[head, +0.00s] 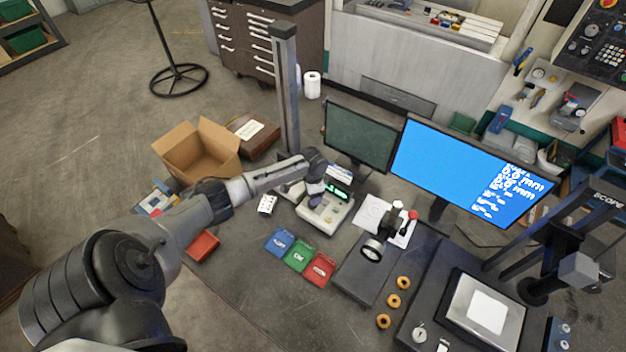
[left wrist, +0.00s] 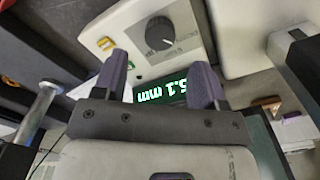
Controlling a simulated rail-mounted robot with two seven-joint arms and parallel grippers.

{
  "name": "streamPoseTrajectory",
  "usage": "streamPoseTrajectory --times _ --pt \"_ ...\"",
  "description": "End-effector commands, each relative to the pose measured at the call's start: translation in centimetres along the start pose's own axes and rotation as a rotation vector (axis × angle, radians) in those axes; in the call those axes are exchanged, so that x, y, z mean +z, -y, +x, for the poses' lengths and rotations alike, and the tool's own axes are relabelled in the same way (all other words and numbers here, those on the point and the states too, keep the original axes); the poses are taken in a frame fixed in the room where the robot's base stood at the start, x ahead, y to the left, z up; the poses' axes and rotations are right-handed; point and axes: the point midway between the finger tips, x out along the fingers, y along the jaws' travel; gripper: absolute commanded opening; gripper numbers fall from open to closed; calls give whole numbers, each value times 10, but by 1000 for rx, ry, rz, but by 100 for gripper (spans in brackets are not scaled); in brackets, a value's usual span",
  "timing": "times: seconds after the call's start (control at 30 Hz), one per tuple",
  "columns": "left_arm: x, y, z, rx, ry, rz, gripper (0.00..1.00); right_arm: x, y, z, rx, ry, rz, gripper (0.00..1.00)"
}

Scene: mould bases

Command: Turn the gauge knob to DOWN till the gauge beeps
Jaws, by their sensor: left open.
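The gauge (head: 322,212) is a pale box on the bench with a lit green display (head: 336,190). In the left wrist view the display (left wrist: 163,88) appears upside down and partly covered by a finger; "5.1 mm" is readable. The dark round gauge knob (left wrist: 160,32) sits on the pale face with faint markings around it, too small to read. My left gripper (left wrist: 159,68) is open, its two purple fingers apart and empty, with the knob ahead of the gap, not between them. In the head view the left gripper (head: 316,188) hovers over the gauge and hides part of it.
Blue, green and red trays (head: 298,256) lie in front of the gauge. A dark post (head: 287,90) and an open cardboard box (head: 197,150) stand behind and left. Monitors (head: 470,172) stand behind right. Several brass rings (head: 393,300) lie at the front right.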

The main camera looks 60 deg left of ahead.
Motion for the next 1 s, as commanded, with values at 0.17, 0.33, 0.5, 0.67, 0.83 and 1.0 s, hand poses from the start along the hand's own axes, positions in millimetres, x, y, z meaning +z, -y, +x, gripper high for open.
streamPoseTrajectory --times 0.17,0.33,0.5,0.67,0.83,1.0 --pt "0 1 -35 -3 -2 3 65 1 0 4 0 0 0 65" --pt "0 1 -60 -2 -2 2 65 2 0 6 0 0 0 65" --pt "0 0 -74 0 -1 1 65 3 0 8 2 0 -3 65" --pt "0 0 -80 0 0 0 65 3 -2 8 6 1 -7 65" --pt "0 0 -81 1 0 0 65 3 -2 8 7 1 -9 65" --pt "0 0 -80 1 0 0 65 3 -2 8 7 1 -8 65"
